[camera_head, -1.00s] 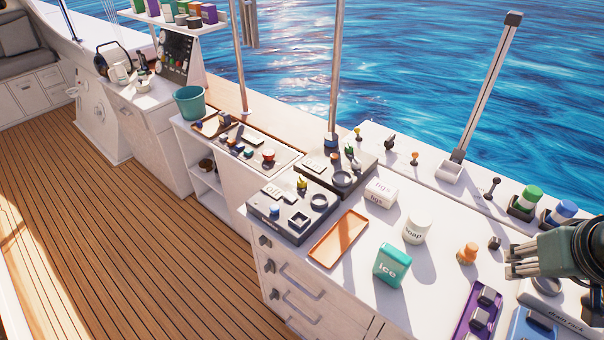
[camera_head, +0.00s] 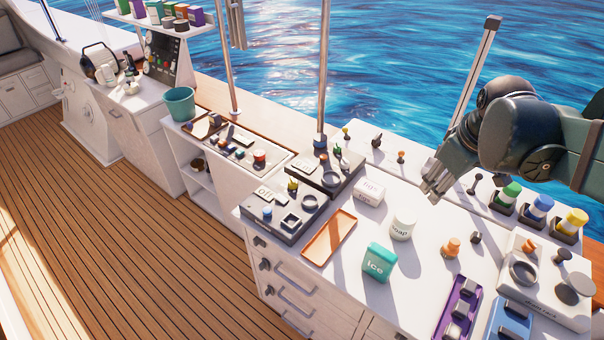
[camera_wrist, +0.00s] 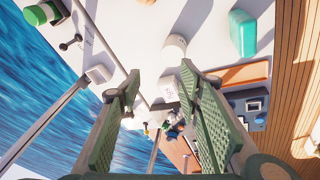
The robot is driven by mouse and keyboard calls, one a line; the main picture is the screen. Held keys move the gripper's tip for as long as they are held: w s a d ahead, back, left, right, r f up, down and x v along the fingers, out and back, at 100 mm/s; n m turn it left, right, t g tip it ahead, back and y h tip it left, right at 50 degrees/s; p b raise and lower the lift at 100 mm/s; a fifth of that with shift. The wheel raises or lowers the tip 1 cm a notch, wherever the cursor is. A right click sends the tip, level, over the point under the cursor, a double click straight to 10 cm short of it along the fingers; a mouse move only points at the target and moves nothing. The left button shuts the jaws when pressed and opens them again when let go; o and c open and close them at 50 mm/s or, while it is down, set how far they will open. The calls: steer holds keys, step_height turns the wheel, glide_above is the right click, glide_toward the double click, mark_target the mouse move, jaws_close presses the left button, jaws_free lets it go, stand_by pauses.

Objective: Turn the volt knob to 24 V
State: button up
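I cannot make out a volt knob or a 24 V mark; any lettering on the controls is too small to read. A dark upright panel (camera_head: 172,57) with several small knobs or lights stands at the far left in the head view. My gripper (camera_head: 432,181) is in the air above the right-hand white counter, far from that panel. In the wrist view its two green fingers (camera_wrist: 162,82) are spread apart with nothing between them. A white box shows beyond the gap.
Dark trays (camera_head: 285,215) with small parts, an orange tray (camera_head: 329,238), a white box (camera_head: 370,191), a soap jar (camera_head: 402,228) and a teal ice box (camera_head: 379,262) crowd the counter. A teal bucket (camera_head: 180,103) and upright poles (camera_head: 324,70) stand toward the panel.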

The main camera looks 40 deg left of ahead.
steer(key=w+a+n+g+p, duration=0.1)
steer(key=w+a+n+p, duration=0.25)
steer(key=a, duration=0.95)
steer(key=n+g+h+p, duration=0.2)
steer(key=n+p, duration=0.4)
steer(key=n, duration=0.4)
glide_above(293, 179)
step_height(293, 179, down, 13)
steer(key=shift+w+d+r, duration=0.1)
steer(key=shift+d+r, duration=0.05)
steer(key=shift+s+a, duration=0.2)
steer(key=shift+a, duration=0.05)
steer(key=shift+f, duration=0.2)
steer(key=shift+f, duration=0.15)
steer(key=shift+f+p, duration=0.35)
steer(key=shift+f, duration=3.35)
steer(key=c, duration=0.8)
